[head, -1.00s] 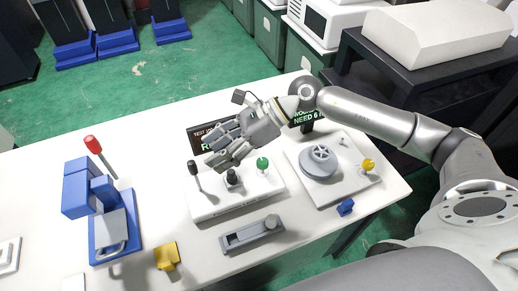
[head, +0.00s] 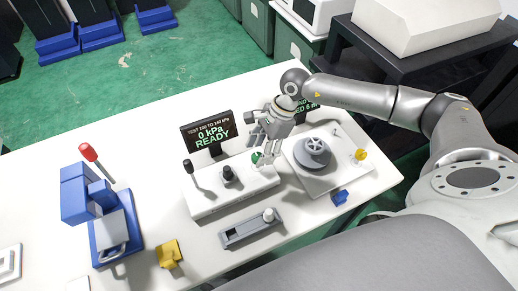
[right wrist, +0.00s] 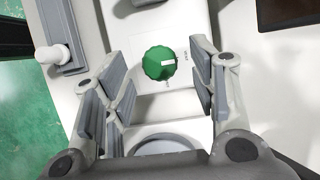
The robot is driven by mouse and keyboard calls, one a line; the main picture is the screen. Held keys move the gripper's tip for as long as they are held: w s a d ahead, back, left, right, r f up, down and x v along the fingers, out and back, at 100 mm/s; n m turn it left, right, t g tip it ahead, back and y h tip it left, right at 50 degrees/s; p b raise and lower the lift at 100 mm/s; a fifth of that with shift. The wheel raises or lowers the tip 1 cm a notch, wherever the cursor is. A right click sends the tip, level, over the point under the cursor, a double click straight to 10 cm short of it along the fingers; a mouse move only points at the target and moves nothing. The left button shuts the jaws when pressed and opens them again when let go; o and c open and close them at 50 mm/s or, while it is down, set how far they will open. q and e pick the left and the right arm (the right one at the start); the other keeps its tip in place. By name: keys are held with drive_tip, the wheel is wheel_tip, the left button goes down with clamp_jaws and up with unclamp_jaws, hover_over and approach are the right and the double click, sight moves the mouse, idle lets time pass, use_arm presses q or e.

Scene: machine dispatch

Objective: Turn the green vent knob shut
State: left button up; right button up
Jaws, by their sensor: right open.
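The green vent knob (head: 256,158) stands at the right end of a white control box (head: 236,200). In the right wrist view the green knob (right wrist: 159,63) shows from above, with a white mark pointing right and small print beside it. My right gripper (head: 264,156) is open over the knob. In the right wrist view its fingers (right wrist: 158,85) stand apart to either side of the knob, with visible gaps, and do not touch it. My left gripper is not in view.
A black-capped lever (head: 188,167) and a black knob (head: 228,173) share the box. A display (head: 208,133) behind reads "0 kPa READY". A grey handwheel (head: 314,147) on a plate stands close to the right. A grey slider fixture (head: 248,230) lies in front.

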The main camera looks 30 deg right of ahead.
drive_tip(key=shift+x, duration=1)
drive_tip(key=shift+c, duration=0.3)
drive_tip(key=shift+r, duration=0.1)
drive_tip(key=c, duration=0.9)
drive_tip(key=shift+c, duration=0.3)
